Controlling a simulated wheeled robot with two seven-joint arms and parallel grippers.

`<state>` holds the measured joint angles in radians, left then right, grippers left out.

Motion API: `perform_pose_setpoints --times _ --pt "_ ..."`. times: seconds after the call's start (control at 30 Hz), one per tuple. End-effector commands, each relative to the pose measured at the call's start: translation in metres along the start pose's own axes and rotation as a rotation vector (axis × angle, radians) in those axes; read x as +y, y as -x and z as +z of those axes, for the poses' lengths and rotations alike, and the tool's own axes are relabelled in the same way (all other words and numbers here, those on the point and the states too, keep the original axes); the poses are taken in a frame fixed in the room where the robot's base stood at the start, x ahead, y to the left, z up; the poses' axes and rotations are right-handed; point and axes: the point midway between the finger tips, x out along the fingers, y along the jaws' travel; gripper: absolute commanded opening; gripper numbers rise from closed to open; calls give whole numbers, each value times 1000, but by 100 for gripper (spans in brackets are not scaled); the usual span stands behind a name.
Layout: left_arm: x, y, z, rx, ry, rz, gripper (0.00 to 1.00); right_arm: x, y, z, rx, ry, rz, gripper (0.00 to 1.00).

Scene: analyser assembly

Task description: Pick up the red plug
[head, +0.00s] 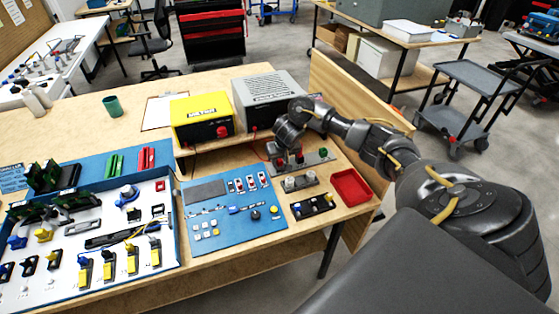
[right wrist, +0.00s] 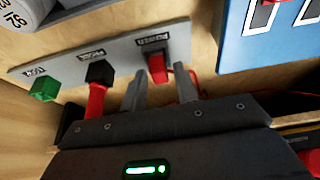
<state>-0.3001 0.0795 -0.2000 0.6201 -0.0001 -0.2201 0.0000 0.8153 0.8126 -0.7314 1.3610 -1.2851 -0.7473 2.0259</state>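A red plug (right wrist: 157,68) sits upright on a grey connector strip (right wrist: 125,57) in the right wrist view. A thin red wire shows behind it. My right gripper (right wrist: 160,80) is open, its two fingers apart on either side of the red plug; whether either touches it cannot be told. In the head view, my right gripper (head: 281,152) is over the left end of the strip, and the red plug is partly hidden near it. Another red piece (right wrist: 95,101) stands in a black socket beside it, with a green one (right wrist: 43,89) farther left. My left gripper is not in view.
A yellow box (head: 201,118) and a grey box (head: 268,98) stand behind the strip. A blue control panel (head: 215,242) lies to the left. A small strip with knobs (head: 312,207) and a red tray (head: 351,188) lie in front and to the right.

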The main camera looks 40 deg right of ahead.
Motion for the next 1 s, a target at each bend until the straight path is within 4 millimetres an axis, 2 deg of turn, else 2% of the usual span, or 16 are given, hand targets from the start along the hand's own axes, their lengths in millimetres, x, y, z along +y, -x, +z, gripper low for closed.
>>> perform_pose_setpoints --times 0.03,0.2,0.23,0.67,0.87,0.97,1.0 --pt "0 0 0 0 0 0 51 0 0 0 0 0 0 24" --pt "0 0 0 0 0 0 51 0 0 0 0 0 0 1" --pt "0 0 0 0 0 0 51 0 0 0 0 0 0 0" --pt "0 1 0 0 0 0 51 0 7 -3 2 -1 -1 0" --pt "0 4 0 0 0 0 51 0 32 -14 5 0 -1 0" --pt "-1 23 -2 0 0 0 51 -4 62 -7 4 7 -1 0" --pt "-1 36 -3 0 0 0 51 -4 78 -6 5 7 1 0"
